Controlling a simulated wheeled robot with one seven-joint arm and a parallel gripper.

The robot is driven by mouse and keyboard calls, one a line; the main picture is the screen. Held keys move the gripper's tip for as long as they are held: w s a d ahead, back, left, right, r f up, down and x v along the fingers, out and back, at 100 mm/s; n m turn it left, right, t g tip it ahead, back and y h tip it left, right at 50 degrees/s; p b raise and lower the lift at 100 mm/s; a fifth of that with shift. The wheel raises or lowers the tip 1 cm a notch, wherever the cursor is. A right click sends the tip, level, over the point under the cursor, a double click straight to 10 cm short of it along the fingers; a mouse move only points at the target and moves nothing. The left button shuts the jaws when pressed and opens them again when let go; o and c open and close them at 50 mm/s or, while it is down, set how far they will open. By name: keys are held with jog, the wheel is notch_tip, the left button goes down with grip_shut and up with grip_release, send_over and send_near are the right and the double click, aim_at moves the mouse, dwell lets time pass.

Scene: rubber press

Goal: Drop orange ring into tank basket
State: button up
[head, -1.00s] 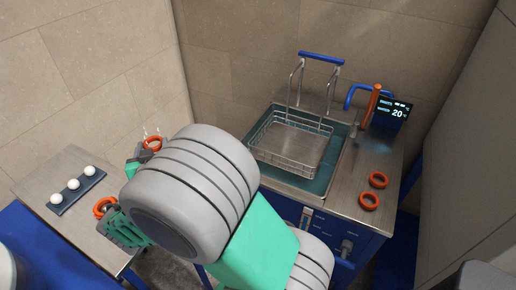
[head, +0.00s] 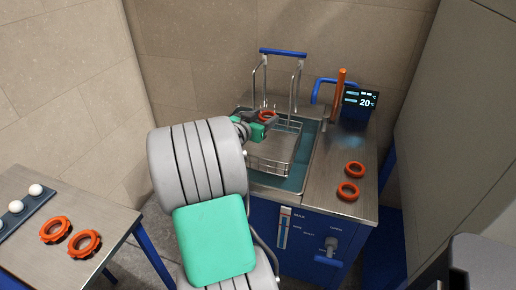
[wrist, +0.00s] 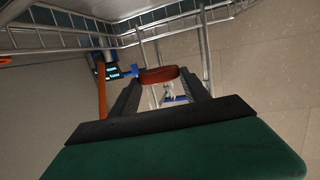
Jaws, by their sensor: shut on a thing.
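My gripper (head: 262,118) is shut on an orange ring (head: 268,115) in the head view. In the wrist view the ring (wrist: 158,75) sits between the two dark fingertips (wrist: 160,82). The wire tank basket (head: 269,166) stands in the water tank (head: 305,172), with a tall frame and a blue handle bar (head: 283,52). In the head view the gripper and ring overlap the basket's rear left part. The ring looks higher than the basket rim, with its exact height unclear. My arm hides part of the tank's left side.
Two orange rings (head: 355,169) (head: 348,191) lie on the counter right of the tank.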

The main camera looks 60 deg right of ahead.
notch_tip(320, 180, down, 6)
jog(key=shift+w+r+b, duration=0.1)
jog(key=shift+r+b, duration=0.15)
jog(key=shift+b, duration=0.75)
jog(key=o, duration=1.4)
jog(key=shift+a, duration=0.15)
jog(key=a, duration=0.2)
jog(key=a+r, duration=0.1)
jog(key=a, duration=0.4)
jog(key=shift+w+a+r, duration=0.1)
jog(key=shift+a+r, duration=0.2)
